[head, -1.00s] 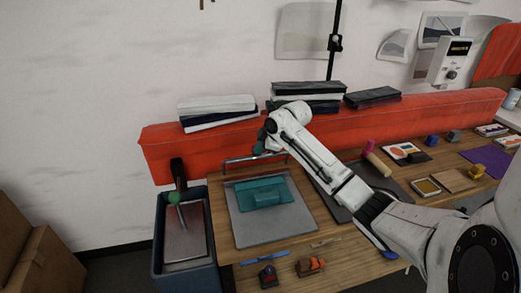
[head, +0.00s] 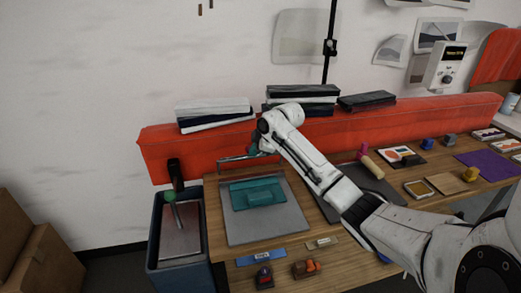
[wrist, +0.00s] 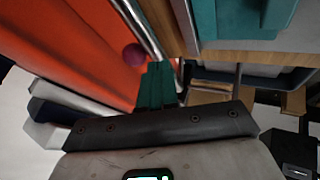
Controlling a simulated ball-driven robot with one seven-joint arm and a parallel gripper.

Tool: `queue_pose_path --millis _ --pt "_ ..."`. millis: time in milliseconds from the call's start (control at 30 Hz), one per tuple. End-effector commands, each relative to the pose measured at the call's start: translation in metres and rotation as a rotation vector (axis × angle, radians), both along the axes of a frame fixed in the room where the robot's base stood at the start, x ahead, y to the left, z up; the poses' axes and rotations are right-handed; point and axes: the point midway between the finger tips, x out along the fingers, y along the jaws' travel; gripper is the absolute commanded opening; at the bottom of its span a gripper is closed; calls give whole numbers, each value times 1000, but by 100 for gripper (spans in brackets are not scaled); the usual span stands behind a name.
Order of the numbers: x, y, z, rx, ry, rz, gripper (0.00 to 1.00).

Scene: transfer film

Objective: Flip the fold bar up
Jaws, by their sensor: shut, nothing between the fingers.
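The fold bar (head: 234,159) is a thin metal bar along the back of the grey plate (head: 283,221). A teal block (head: 262,197) lies on that plate. My gripper (head: 254,150) is at the right part of the bar, just in front of the red backboard, and my white arm hides the bar's right end. In the wrist view, the teal fingers (wrist: 157,85) are shut and empty, close beside a shiny rod (wrist: 140,28) that looks like the bar. I cannot tell whether they touch it. A dark pink ball (wrist: 133,53) shows beside the fingers.
The red backboard (head: 385,122) runs behind the table with stacked books (head: 213,112) on top. A blue bin (head: 158,255) stands left of the plate. A blue strip (head: 262,257) and small stamps (head: 305,269) lie in front. A dark plate (head: 375,178) lies right.

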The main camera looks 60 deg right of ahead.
Motion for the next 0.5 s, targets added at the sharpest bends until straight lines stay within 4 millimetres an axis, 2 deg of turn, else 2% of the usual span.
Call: queue_pose_path --millis 67,500 --pt "5 5 2 0 0 2 0" --pt "-32 8 58 -2 -3 0 0"
